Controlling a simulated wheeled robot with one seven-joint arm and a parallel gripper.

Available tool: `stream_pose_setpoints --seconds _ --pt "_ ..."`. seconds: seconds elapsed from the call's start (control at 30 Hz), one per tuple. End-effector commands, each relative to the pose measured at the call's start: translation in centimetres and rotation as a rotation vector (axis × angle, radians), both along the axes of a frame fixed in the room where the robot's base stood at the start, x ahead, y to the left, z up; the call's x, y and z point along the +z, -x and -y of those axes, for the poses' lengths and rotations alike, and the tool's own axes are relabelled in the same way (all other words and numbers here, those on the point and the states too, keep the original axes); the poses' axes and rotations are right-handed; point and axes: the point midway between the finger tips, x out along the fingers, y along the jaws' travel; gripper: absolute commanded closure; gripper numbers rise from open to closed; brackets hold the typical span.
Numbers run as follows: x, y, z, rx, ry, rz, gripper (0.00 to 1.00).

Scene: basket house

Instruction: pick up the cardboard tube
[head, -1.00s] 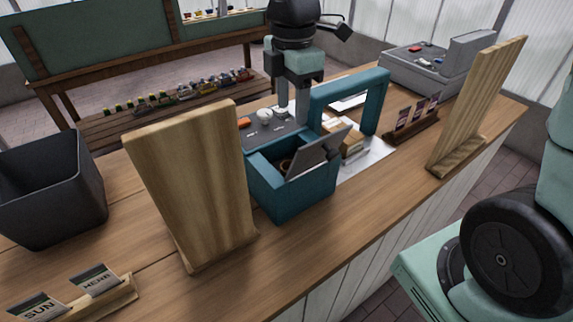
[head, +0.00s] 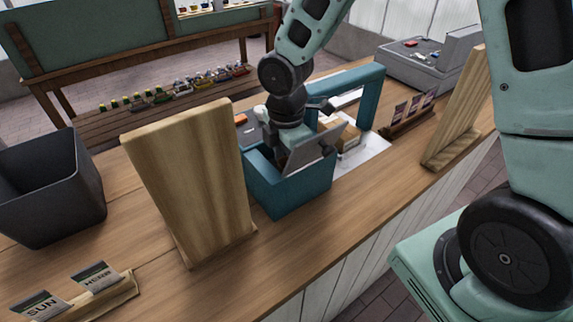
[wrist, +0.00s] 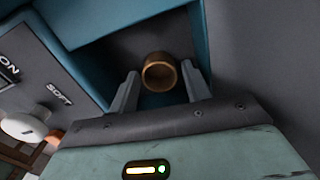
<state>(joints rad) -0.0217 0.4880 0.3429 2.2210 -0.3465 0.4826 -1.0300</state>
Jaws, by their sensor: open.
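The cardboard tube (wrist: 160,72) is a short brown ring with an open end. In the wrist view it stands inside the teal box (wrist: 88,22), its open end facing the camera. My gripper (wrist: 160,88) is open, with its two grey fingers on the left and right of the tube and small gaps beside it. In the head view my gripper reaches down into the teal box (head: 290,198), behind its grey tilted panel (head: 316,150). The fingertips and most of the tube are hidden there.
A wooden upright board (head: 190,175) stands left of the box. A teal arch (head: 372,95) stands behind it at the right. A dark bin (head: 50,190) is at the far left. In the wrist view a grey panel with white knobs (wrist: 25,127) borders the box.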

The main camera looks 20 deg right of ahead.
Motion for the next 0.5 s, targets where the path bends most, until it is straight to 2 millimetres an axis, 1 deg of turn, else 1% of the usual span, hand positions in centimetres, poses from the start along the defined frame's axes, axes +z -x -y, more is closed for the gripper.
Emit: stream_pose_setpoints --seconds 0.03,0.1,0.3,0.33,0.37,0.4,0.43,0.5 --pt "-0.46 0.05 -0.01 0.001 0.000 -0.002 0.52" --pt "-0.76 0.03 -0.01 0.000 0.000 0.000 0.52" --pt "-0.79 0.00 0.01 0.000 0.000 0.001 0.52" --pt "-0.79 0.00 0.01 0.000 0.000 0.001 0.57" --pt "-0.78 0.00 0.01 0.000 0.000 0.001 0.66" --pt "-0.78 0.00 0.01 0.000 0.000 0.001 0.77" --pt "-0.78 0.00 0.01 0.000 0.000 0.001 0.84" --pt "-0.77 -0.01 0.01 0.000 0.000 0.001 0.84"
